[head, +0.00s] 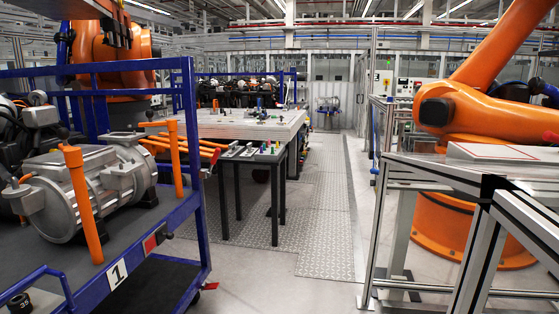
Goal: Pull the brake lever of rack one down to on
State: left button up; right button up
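Rack one is the blue-framed rack (190,140) at the left, with a white plate marked "1" (117,273) on its near edge. A small red and dark fitting (154,239) sits on the same edge, to the right of the plate. A small red part (210,286) shows low down by the rack's right corner post. I cannot tell which of these is the brake lever, nor its position. Neither of my grippers is in view.
The rack carries a grey drive unit (85,185) and upright orange posts (84,205). A dark-legged table (250,157) stands beyond it. A metal-framed bench (440,170) and orange robot arm (470,110) stand right. The central floor aisle (310,220) is clear.

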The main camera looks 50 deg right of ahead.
aim_at(218, 151)
jog(key=z, duration=1.15)
jog(key=i+z, duration=0.15)
jog(key=i, duration=3.55)
